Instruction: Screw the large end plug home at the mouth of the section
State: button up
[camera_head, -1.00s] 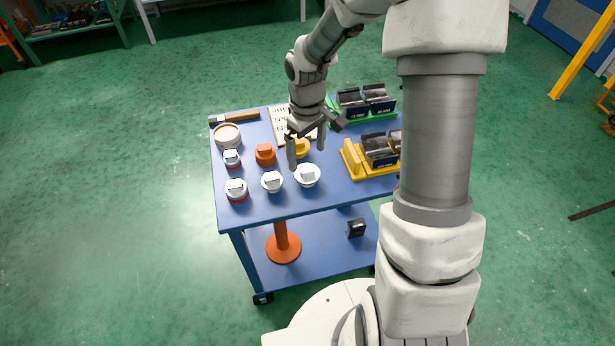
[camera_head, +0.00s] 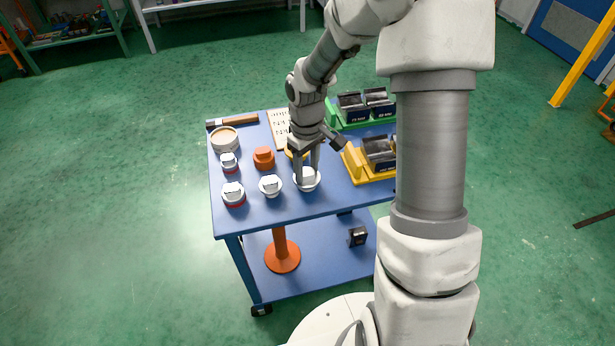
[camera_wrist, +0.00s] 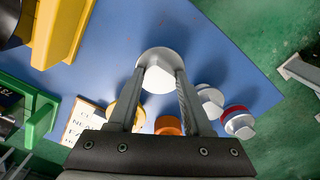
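A large plain white end plug (camera_head: 307,184) with a block-shaped grip stands on the front right of the blue table. My gripper (camera_head: 307,178) points down over it, one finger on each side of the grip. In the wrist view the plug's white flange (camera_wrist: 158,54) shows beyond the fingertips (camera_wrist: 161,72), which are close against the grip with no clear gap. The plug appears to be still at table height. The yellow vise stand (camera_head: 356,164) with dark jaws (camera_head: 378,150) is to the right, partly behind my arm. I cannot make out a pipe section or its mouth.
Other plugs stand close by: a white one (camera_head: 270,185), two white ones with red rings (camera_head: 233,194) (camera_head: 229,162), and an orange one (camera_head: 264,158). A yellow one is mostly behind my gripper. A green vise stand (camera_head: 335,116), round tub (camera_head: 224,139) and hammer (camera_head: 238,121) are farther back.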

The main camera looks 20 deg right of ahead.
aim_at(307, 172)
grip_shut()
jog(key=shift+r+p, duration=2.1)
jog(key=shift+r, duration=0.4)
